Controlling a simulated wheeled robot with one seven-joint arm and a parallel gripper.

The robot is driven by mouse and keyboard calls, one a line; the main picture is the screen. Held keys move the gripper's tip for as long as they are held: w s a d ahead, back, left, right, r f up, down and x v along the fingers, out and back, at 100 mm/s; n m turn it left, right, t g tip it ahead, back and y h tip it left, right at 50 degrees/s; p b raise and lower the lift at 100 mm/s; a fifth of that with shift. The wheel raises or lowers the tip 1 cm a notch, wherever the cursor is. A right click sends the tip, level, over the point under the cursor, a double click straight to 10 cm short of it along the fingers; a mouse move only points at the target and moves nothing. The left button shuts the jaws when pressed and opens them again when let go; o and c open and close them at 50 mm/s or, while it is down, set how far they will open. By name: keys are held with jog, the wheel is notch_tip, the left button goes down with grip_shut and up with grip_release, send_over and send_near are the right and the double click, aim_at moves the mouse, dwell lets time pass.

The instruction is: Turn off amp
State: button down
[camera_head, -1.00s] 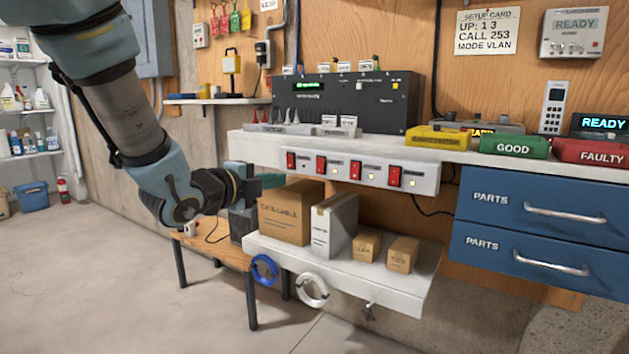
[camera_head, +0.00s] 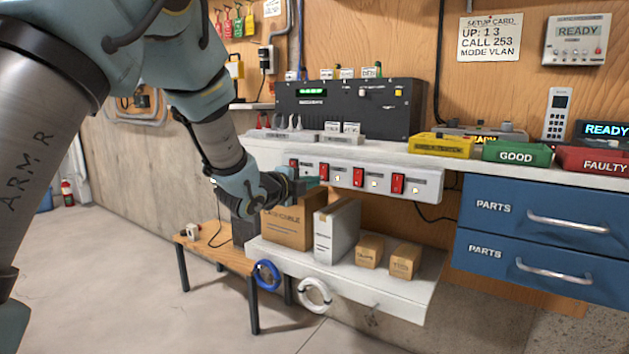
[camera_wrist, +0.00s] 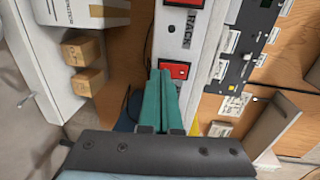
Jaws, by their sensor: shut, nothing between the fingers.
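A white power strip (camera_head: 433,186) with several red rocker switches runs along the bench's front edge. My gripper (camera_head: 317,182) has green fingers shut together and empty, in front of the strip's left part, near the second switch from the left (camera_head: 324,173). In the wrist view, the fingertips (camera_wrist: 160,72) are close beside a red switch (camera_wrist: 176,70); I cannot tell whether they touch it. A black rack unit (camera_head: 370,112) with a lit green display stands on the bench above. No label reading amp is legible.
A lower shelf (camera_head: 380,298) holds a cardboard box (camera_head: 285,228), a white box (camera_head: 337,230) and two small boxes under the strip. Blue drawers (camera_head: 540,203) are at the right. A low wooden table (camera_head: 215,253) is at the left. Open floor lies in front.

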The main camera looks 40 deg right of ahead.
jog(key=shift+w+d, duration=0.15)
jog(key=shift+d, duration=0.45)
jog(key=shift+f, duration=0.15)
jog(key=b, duration=0.2)
jog(key=shift+d+f+h+b, duration=0.15)
jog(key=shift+f+h+b, duration=0.15)
jog(key=shift+f+b, duration=0.1)
jog(key=shift+r+p, duration=0.4)
jog(key=shift+p, duration=0.05)
